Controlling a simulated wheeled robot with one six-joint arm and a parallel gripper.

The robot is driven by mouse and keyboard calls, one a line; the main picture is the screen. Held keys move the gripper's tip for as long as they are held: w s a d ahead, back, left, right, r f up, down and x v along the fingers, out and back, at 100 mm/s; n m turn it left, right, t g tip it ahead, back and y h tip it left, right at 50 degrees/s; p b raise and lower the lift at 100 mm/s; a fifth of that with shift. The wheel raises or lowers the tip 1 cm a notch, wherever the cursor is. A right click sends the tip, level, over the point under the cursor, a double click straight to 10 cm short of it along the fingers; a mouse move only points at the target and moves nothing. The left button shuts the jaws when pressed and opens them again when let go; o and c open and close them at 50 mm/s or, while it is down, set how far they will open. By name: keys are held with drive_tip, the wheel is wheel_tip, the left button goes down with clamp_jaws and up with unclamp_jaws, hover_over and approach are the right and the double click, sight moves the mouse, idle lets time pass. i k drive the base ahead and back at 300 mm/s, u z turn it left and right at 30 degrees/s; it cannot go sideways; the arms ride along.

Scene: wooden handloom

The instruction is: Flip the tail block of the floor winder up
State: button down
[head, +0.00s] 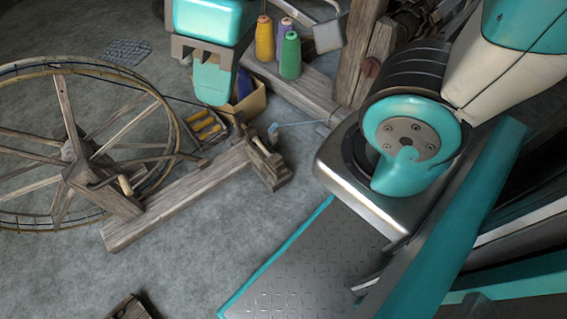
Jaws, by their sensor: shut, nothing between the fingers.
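The floor winder stands on the grey floor at the left, with a large spoked wooden wheel (62,145) and a long wooden base beam (165,208). At the beam's right end is the tail block (267,168), a small weathered wooden piece. A thin pale rod reaches right from near its top; I cannot tell its exact tilt. My gripper (211,98) hangs from the top edge, pointing down, with its teal fingers together and empty. In the picture it is above and left of the tail block, apart from it. Its depth is hard to judge.
Beside the winder are a tray of yellow spools (205,128) and a cardboard box (250,103). Yellow, purple and green thread cones (290,56) stand on a wooden beam behind. A wooden post (362,50) rises at the upper right. The floor in front of the winder is mostly clear.

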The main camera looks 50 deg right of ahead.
sight(275, 161)
drive_tip(key=z, duration=2.35)
drive_tip(key=k, duration=0.8)
drive_tip(key=u, duration=1.2)
